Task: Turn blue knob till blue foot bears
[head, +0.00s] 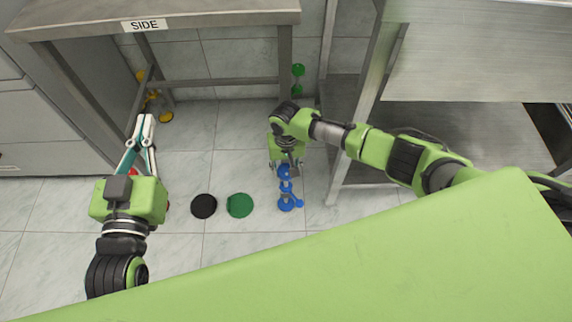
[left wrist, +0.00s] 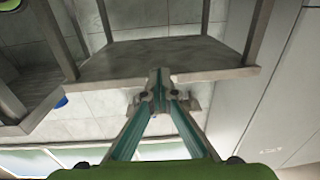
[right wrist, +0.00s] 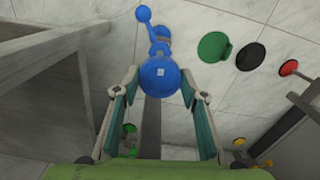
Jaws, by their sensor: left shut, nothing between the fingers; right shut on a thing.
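The blue knob (right wrist: 160,77) is a round disc with a small pale square mark, between the fingertips of my right gripper (right wrist: 159,80), which is shut on it. In the head view my right gripper (head: 286,165) is over the blue knob and partly hides it. The blue foot (head: 286,204) shows below it, with a short side arm ending in a ball. I cannot tell whether the foot touches the floor. My left gripper (head: 147,122) is shut and empty at the left; its closed tips also show in the left wrist view (left wrist: 158,85).
The steel table marked SIDE (head: 215,15) stands at the back. Yellow parts (head: 155,105) and green parts (head: 297,75) sit low near its rear legs. A black disc (head: 204,206) and a green disc (head: 240,205) lie on the tiles. A steel shelf unit (head: 470,60) stands right.

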